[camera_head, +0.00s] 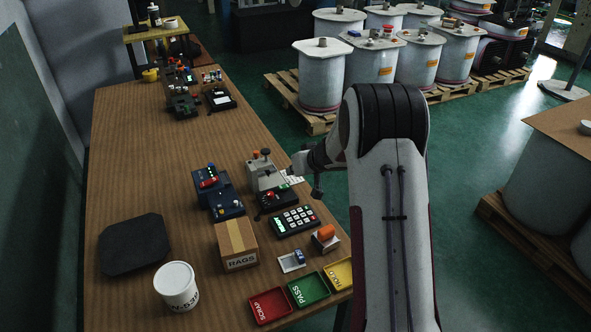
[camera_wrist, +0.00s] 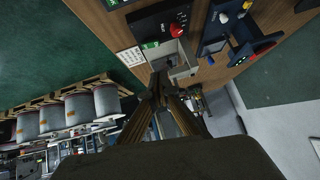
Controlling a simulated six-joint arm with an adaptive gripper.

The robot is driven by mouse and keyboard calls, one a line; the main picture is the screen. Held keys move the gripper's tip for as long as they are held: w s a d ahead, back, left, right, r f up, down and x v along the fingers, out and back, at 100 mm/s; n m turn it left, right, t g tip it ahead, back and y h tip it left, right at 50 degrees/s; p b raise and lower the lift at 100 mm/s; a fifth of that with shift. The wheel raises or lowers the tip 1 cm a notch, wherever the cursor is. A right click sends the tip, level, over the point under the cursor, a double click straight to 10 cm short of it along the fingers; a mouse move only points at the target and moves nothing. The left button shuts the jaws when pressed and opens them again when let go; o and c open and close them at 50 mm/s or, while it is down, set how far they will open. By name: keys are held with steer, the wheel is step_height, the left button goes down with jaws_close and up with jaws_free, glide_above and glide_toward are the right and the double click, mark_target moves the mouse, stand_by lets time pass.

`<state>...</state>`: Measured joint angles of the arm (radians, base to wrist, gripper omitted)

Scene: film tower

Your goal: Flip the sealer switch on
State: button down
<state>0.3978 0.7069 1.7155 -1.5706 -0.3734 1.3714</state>
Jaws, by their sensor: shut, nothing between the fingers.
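No label reading "sealer" is legible. A blue machine (camera_head: 228,198) with a red part on top stands on the bench. It also shows in the wrist view at the upper right (camera_wrist: 212,47). A grey machine (camera_head: 258,176) with dark and orange knobs stands to its right, and shows in the wrist view (camera_wrist: 181,57) just beyond my fingertips. A black control box (camera_head: 284,203) with a red knob is in front of the grey machine. My gripper (camera_wrist: 158,77) is shut and empty, close to the grey machine; contact cannot be told. No switch position is readable.
A dark pad (camera_head: 133,245) and white tub (camera_head: 176,287) lie left. The bench middle behind is clear.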

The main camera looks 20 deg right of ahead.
glide_above(283, 194)
steer(key=d, duration=0.1)
step_height(283, 194, down, 4)
steer(key=shift+f, duration=0.5)
steer(key=shift+a+f, duration=0.15)
steer(key=shift+f, duration=0.7)
steer(key=shift+a+f, duration=0.15)
steer(key=shift+f, duration=0.7)
steer(key=shift+a+f, duration=0.15)
steer(key=shift+f, duration=0.2)
steer(key=shift+d, duration=0.2)
